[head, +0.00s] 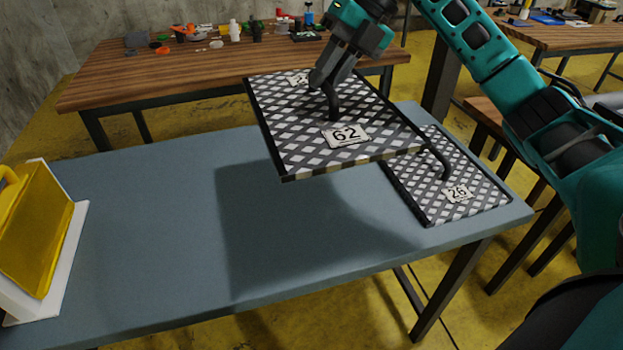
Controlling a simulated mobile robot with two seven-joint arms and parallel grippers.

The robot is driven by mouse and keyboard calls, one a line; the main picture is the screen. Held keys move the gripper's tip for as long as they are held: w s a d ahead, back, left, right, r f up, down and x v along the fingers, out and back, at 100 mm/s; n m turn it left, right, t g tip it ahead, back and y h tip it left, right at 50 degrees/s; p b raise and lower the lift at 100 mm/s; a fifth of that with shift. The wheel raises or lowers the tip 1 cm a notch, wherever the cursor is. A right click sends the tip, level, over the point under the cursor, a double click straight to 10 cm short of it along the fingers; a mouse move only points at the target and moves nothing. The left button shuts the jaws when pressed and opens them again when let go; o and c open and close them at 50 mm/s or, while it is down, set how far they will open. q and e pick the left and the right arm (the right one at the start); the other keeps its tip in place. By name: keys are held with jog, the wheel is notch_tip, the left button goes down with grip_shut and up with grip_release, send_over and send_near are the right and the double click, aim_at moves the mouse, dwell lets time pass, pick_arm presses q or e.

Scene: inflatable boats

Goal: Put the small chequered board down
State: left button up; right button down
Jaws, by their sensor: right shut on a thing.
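The chequered board marked 62 (300,150) is held in the air above the grey-blue table (150,240), with its shadow on the tabletop below. My right gripper (332,88) is shut on the board's dark handle near its upper middle. A second chequered board, marked 26 (465,178), lies flat at the table's right end, and the held board overlaps part of it in view. The held board looks the larger, but it is also raised. My left gripper is not in view.
A yellow object with a white base (62,265) stands at the table's left end. Another bench (580,38) stands at the right.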

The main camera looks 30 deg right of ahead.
jog(key=shift+d+f+b, duration=0.1)
jog(key=shift+f+b, duration=1.75)
jog(key=shift+f, duration=8)
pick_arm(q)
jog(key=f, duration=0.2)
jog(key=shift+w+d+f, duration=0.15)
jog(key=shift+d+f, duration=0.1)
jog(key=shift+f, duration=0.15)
pick_arm(e)
jog(key=c, duration=1.1)
grip_release()
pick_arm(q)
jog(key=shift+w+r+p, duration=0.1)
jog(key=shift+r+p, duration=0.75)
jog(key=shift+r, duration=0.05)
pick_arm(e)
jog(key=v, duration=1.2)
jog(key=shift+s, duration=0.1)
